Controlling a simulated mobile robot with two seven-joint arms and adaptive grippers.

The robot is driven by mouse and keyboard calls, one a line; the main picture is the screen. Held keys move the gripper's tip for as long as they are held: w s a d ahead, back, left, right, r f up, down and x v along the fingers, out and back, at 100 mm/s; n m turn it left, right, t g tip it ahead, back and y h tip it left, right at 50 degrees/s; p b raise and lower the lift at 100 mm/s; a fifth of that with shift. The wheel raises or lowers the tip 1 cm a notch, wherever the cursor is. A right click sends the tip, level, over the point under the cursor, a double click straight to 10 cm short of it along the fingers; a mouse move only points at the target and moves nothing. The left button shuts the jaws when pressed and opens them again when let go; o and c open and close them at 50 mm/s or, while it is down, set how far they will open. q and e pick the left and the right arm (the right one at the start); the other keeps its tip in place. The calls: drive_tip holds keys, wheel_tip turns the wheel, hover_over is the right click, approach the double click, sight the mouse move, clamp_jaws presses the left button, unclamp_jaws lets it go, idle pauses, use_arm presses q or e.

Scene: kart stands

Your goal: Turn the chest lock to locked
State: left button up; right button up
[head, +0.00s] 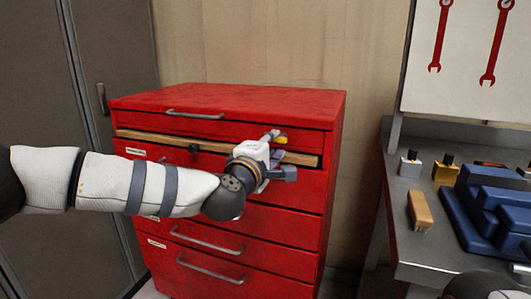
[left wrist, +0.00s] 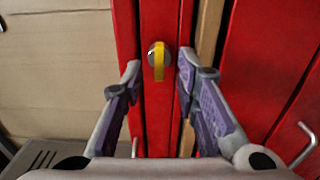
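The red chest (head: 225,104) stands against the wall in the head view. Its lock is a round grey knob with a yellow bar (left wrist: 159,61) on the red front in the left wrist view. The bar runs up and down in that picture, along the length of the red strip. In the head view a bit of yellow on the lock (head: 281,140) shows beside my gripper. My left gripper (head: 277,155) is at the chest's upper right front. Its fingers (left wrist: 159,65) are open, one on each side of the lock, with gaps visible.
A tan wooden strip (head: 150,138) crosses the chest front below the lock. Drawers with bar handles (head: 205,243) lie lower. A grey workbench (head: 410,246) with a blue stepped block (head: 490,205) stands to the right. A grey cabinet (head: 115,60) stands on the left.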

use_arm(q)
drive_tip(key=v, duration=1)
drive_tip(key=shift+s, duration=0.2)
